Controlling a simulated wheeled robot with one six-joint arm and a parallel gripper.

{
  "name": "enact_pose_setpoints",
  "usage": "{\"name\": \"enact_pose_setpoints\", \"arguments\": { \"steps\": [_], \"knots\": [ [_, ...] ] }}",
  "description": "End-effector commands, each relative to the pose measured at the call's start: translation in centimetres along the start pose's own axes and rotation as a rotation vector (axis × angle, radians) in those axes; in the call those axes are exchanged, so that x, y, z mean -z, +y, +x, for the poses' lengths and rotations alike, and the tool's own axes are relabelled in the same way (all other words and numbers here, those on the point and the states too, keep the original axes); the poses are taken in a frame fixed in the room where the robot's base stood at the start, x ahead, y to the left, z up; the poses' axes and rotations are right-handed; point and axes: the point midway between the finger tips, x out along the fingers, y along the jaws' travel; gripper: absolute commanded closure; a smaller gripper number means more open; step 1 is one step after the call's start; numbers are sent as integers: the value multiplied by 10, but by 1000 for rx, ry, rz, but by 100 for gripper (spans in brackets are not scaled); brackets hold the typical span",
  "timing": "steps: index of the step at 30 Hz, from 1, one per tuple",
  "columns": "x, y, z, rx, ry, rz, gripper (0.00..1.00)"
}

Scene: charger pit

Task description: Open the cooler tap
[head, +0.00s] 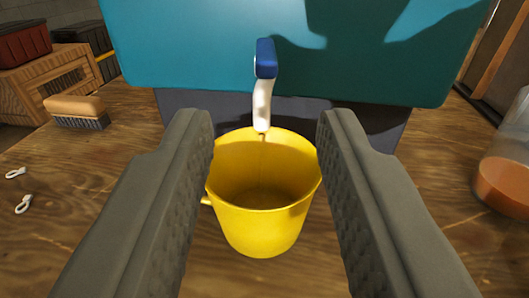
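The cooler (190,45) is a teal box on a dark base at the back of the wooden table. Its tap has a white spout (262,105) pointing down and a blue handle (265,58) on top. A yellow bucket (262,235) stands upright below the spout, and a thin dark streak shows under the spout tip against its inner wall; I cannot tell whether it is liquid. My gripper (266,130) is open and empty, its two dark fingers spread on either side of the bucket in the picture. The tap handle shows beyond and above the fingertips, apart from them.
A brush (76,112) with dark bristles lies at the left, before a wooden crate (50,80) and a red bin (22,42). A clear container (505,165) with orange-brown contents stands at the right.

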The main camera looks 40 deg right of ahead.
Motion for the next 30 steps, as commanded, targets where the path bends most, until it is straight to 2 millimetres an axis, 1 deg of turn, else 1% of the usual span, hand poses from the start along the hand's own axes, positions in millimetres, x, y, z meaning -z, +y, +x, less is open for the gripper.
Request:
{"name": "enact_pose_setpoints", "arguments": {
  "steps": [1, 3, 6, 12, 17, 30],
  "knots": [
    [0, -1, -10, 3, 0, 2, 65],
    [1, -1, -22, 3, 2, 2, 65],
    [0, -1, -35, 2, 0, 1, 65],
    [0, 0, -49, 0, 0, 1, 65],
    [0, 0, -52, 0, -1, 0, 65],
    [0, 0, -52, 0, 0, 1, 65]
  ]
}}
